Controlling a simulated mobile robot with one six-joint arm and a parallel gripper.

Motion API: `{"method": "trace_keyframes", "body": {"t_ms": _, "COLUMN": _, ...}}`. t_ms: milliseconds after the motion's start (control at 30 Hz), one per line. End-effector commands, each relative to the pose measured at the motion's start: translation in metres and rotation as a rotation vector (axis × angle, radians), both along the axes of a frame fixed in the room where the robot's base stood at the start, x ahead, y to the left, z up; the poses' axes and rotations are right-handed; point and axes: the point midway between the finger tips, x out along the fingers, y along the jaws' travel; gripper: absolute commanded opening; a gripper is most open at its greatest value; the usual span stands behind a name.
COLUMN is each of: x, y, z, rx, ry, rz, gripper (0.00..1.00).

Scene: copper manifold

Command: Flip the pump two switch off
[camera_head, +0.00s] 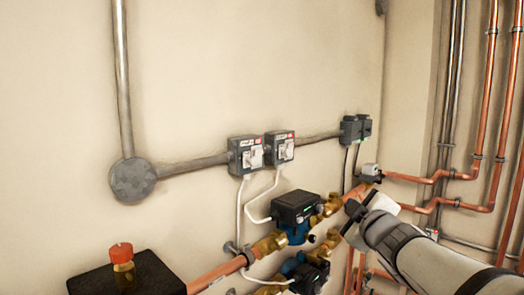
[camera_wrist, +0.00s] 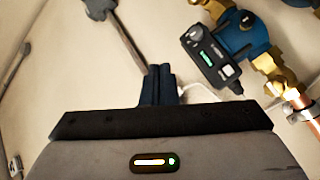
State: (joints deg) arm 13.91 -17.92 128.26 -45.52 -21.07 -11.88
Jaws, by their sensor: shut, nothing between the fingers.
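Two grey switch boxes with white fronts and small red marks are on the wall in the head view, a left one (camera_head: 246,155) and a right one (camera_head: 280,148). Their labels are too small to read, so I cannot tell which is pump two, nor how the switches are set. My gripper (camera_head: 353,209) is low and to the right of both boxes, apart from them, in front of the copper pipework. In the wrist view its dark fingers (camera_wrist: 157,85) are together and empty. The switch faces do not show clearly in the wrist view.
A pump (camera_head: 293,207) with brass fittings sits below the boxes, and another pump (camera_head: 306,273) is lower. The upper pump's kind of green-lit head (camera_wrist: 208,58) shows in the wrist view. Black boxes (camera_head: 355,129) and copper pipes (camera_head: 487,120) are at right. The upper wall is clear.

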Motion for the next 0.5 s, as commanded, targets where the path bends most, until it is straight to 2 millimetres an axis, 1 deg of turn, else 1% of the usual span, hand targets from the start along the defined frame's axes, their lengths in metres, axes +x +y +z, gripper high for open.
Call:
{"method": "trace_keyframes", "body": {"t_ms": 33, "x": 0.005, "y": 0.004, "z": 0.017, "rx": -0.054, "ry": -0.055, "rz": 0.056, "gripper": 0.00}}
{"method": "trace_keyframes", "body": {"t_ms": 100, "x": 0.008, "y": 0.015, "z": 0.038, "rx": -0.139, "ry": -0.133, "rz": 0.151, "gripper": 0.00}}
{"method": "trace_keyframes", "body": {"t_ms": 200, "x": 0.007, "y": 0.033, "z": 0.062, "rx": -0.252, "ry": -0.232, "rz": 0.292, "gripper": 0.00}}
{"method": "trace_keyframes", "body": {"t_ms": 333, "x": -0.002, "y": 0.054, "z": 0.080, "rx": -0.373, "ry": -0.332, "rz": 0.469, "gripper": 0.00}}
{"method": "trace_keyframes", "body": {"t_ms": 500, "x": -0.018, "y": 0.071, "z": 0.088, "rx": -0.471, "ry": -0.411, "rz": 0.642, "gripper": 0.00}}
